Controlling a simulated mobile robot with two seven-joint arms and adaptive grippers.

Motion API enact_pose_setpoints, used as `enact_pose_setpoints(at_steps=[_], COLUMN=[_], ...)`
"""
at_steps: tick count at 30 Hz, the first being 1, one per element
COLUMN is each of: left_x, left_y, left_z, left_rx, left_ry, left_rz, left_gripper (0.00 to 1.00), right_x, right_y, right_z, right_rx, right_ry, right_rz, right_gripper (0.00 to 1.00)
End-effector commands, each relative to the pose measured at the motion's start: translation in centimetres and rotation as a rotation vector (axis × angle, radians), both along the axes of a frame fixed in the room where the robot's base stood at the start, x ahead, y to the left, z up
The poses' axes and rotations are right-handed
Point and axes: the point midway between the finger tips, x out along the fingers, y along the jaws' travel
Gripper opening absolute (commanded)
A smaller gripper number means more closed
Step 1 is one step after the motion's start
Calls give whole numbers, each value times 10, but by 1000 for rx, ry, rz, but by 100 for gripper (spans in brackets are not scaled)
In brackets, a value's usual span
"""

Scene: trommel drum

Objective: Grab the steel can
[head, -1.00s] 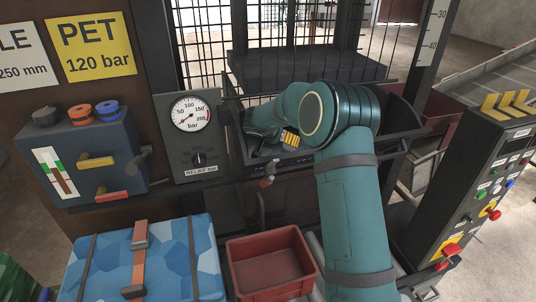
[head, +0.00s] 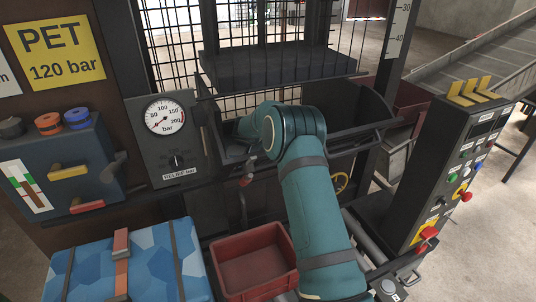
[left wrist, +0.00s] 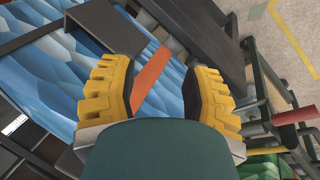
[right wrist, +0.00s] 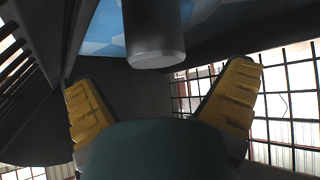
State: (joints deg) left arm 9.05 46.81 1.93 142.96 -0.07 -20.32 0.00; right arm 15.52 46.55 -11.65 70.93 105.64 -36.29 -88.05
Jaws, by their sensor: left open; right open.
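A grey metal cylinder with a rounded end (right wrist: 155,38) shows at the top of the right wrist view; it looks like the steel can. My right gripper (right wrist: 160,76) is open, its two yellow fingers wide apart. The cylinder lies beyond the fingertips, between their lines, and is not held. In the head view my right arm reaches into the dark trough (head: 375,98) below the mesh and hides the gripper; I cannot make out the can there. My left gripper (left wrist: 158,68) is open and empty in the left wrist view, over the blue bale (left wrist: 60,80).
The blue strapped bale (head: 80,272) stands at the front left, beside a red bin (head: 253,262). A gauge panel (head: 163,150) borders the trough on the left. A wire mesh (head: 170,45) rises behind. A control box with buttons (head: 460,165) stands on the right.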

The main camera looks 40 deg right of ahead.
Motion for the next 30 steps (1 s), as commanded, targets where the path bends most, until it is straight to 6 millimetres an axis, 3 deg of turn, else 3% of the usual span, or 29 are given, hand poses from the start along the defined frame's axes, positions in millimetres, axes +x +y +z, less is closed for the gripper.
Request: enact_pose_setpoints(at_steps=[7,17,23,24,30], left_x=[0,0,0,0,0], left_y=[0,0,0,0,0], left_z=[2,2,2,2,2], left_rx=[0,0,0,0,0], left_ry=[0,0,0,0,0], left_rz=[0,0,0,0,0], left_gripper=[48,48,48,48,48], right_x=[8,11,11,11,11], right_y=[-26,-30,-30,-30,-30], right_z=[-22,-27,-27,-27,-26], right_rx=[-1,-1,-1,-1,-1], right_ry=[0,0,0,0,0], right_rz=[-1,0,1,1,1], right_gripper=[100,100,33,29,29])
